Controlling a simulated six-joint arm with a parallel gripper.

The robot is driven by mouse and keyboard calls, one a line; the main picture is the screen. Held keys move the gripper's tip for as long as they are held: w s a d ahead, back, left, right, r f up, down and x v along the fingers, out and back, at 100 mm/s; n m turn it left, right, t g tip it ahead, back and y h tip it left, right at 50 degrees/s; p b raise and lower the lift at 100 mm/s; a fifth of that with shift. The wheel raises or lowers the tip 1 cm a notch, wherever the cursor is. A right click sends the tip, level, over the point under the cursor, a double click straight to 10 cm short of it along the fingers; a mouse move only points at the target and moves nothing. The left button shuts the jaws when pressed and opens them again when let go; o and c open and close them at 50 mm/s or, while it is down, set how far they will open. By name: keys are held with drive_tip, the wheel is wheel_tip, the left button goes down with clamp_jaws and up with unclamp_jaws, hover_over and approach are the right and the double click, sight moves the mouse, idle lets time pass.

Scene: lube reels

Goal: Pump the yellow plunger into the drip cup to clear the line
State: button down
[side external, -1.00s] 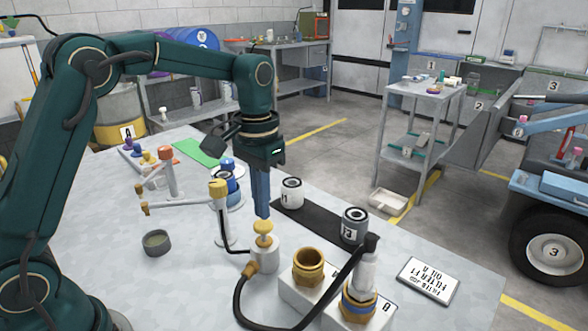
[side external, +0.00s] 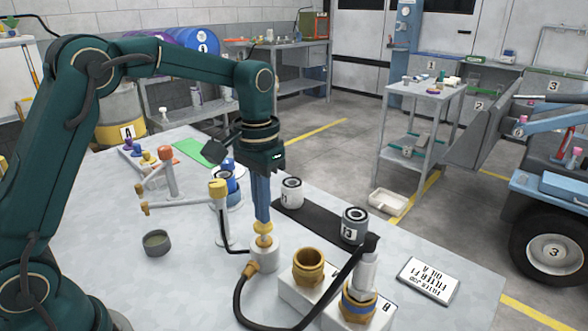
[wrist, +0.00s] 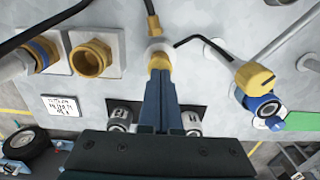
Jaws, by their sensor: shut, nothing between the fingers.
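The yellow plunger (side external: 263,228) stands upright on top of a white pump body (side external: 265,256) on the bench. My gripper (side external: 263,220) points straight down with its blue fingers shut and empty, tips on top of the plunger. In the wrist view the yellow plunger (wrist: 158,62) shows just beyond the fingertips (wrist: 160,72), which hide part of it. A small dark open cup (side external: 156,243), which looks like the drip cup, stands on the bench to the left of the pump. I cannot tell whether it holds any liquid.
A black hose (side external: 238,302) loops from the pump's brass fitting along the bench front. Brass sockets (side external: 309,266) on white blocks stand to the right. A yellow-capped post (side external: 219,190) stands close left of the pump. Two filter cans (side external: 355,226) sit on a black mat behind.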

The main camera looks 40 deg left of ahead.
drive_tip(key=shift+f, duration=0.85)
drive_tip(key=shift+r, duration=3.75)
